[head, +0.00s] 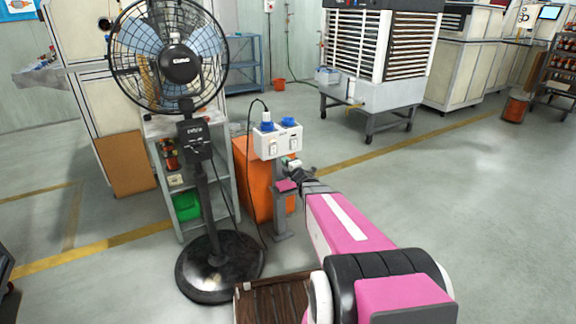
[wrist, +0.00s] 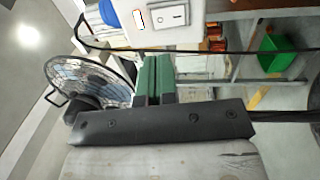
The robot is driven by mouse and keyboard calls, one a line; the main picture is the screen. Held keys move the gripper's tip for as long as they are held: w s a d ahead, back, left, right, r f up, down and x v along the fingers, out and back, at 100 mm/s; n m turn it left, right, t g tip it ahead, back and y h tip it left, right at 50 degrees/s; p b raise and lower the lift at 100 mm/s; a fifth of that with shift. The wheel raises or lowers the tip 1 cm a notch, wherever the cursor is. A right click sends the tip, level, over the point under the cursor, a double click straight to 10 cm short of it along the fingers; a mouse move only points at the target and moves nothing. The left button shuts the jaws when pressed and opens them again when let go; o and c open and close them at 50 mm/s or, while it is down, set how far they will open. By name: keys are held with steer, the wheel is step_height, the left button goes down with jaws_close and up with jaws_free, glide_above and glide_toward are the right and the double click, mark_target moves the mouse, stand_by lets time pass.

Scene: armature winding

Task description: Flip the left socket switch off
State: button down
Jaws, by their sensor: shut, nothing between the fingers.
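The white socket box (head: 280,141) stands on a grey post in the middle of the head view, with blue sockets on top. Its front has a left switch (head: 273,147) and a right switch (head: 293,143). My gripper (head: 291,163) is just below the box's front, small and partly hidden by my wrist. In the wrist view, turned sideways, my green fingers (wrist: 153,58) are together and empty, close to the box's edge. A rocker switch (wrist: 171,16) and an orange-edged white patch (wrist: 138,19) show there. I cannot tell the rocker's position.
A black pedestal fan (head: 180,62) stands left of the box. A black cable (head: 249,135) runs down from its plug. Behind are an orange cabinet (head: 258,185) and a shelf with a green bin (head: 187,206). The floor to the right is clear.

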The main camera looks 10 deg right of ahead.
mark_target(274, 148)
steer(key=x, duration=0.9)
steer(key=shift+w+a, duration=0.1)
steer(key=shift+w, duration=0.15)
steer(key=shift+w+r, duration=0.1)
steer(key=shift+w, duration=0.1)
steer(key=shift+s+r, duration=0.1)
steer(key=shift+s, duration=0.5)
steer(key=r+v, duration=0.3)
steer(key=v, duration=0.9)
steer(key=shift+s+d, duration=0.25)
steer(key=shift+s, duration=0.25)
